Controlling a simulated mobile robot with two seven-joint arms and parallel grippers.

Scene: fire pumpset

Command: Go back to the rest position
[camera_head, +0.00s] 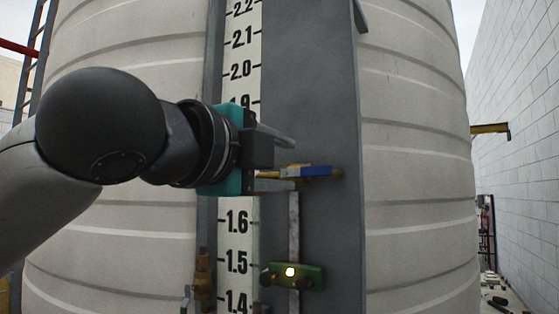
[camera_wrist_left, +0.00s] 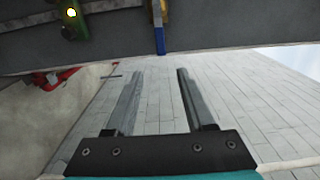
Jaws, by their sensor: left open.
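My left gripper (camera_head: 280,140) is in front of the tank's level gauge in the head view, its arm coming in from the left. In the left wrist view its two grey fingers (camera_wrist_left: 155,92) stand apart with nothing between them. A valve with a blue handle (camera_head: 312,171) sits on the grey panel just right of and below the gripper. The blue handle (camera_wrist_left: 160,40) also shows at the top of the left wrist view, beyond the fingertips. My right gripper is not in view.
A large ribbed tank (camera_head: 415,150) fills the background. A numbered scale (camera_head: 236,235) and a green block with a lit yellow lamp (camera_head: 297,274) are on its front. A brass fitting (camera_head: 202,270) stands lower left. A white block wall (camera_head: 520,130) is at the right.

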